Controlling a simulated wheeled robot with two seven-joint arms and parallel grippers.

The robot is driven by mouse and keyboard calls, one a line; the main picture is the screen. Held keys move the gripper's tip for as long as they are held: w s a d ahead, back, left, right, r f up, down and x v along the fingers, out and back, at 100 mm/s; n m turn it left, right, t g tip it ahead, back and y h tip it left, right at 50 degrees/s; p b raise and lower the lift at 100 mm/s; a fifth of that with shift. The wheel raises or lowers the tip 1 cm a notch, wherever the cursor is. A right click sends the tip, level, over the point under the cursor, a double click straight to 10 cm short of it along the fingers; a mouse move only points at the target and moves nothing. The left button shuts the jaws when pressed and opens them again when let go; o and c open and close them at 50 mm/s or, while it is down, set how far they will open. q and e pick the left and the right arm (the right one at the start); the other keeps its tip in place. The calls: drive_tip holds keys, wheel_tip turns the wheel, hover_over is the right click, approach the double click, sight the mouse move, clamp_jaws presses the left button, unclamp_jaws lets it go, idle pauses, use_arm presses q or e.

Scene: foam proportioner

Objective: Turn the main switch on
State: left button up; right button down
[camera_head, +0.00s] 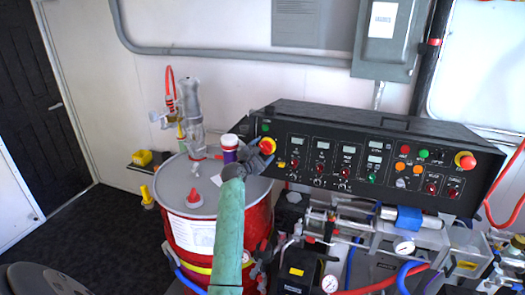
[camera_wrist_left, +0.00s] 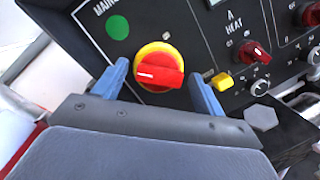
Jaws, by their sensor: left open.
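The main switch (camera_wrist_left: 158,68) is a red rotary knob on a yellow round base, on the black control panel (camera_head: 335,155). In the left wrist view its handle lies nearly level, slightly tilted, with a white mark at its left end. In the head view the main switch (camera_head: 267,146) is at the panel's left end, partly covered by my gripper. My left gripper (camera_wrist_left: 160,82) is open, its two blue fingers on either side of the knob, with gaps visible. It also shows in the head view (camera_head: 262,152). My right gripper is not in view.
A green round light (camera_wrist_left: 117,27) and a yellow button (camera_wrist_left: 221,81) flank the switch. A red A HEAT knob (camera_wrist_left: 254,52) is to the right. A red drum (camera_head: 195,232) stands below left of the panel. Pipes and gauges (camera_head: 403,246) crowd the space below the panel.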

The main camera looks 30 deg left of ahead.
use_arm(q)
drive_tip(key=shift+c, duration=0.2)
drive_tip(key=c, duration=0.9)
drive_tip(key=shift+c, duration=0.2)
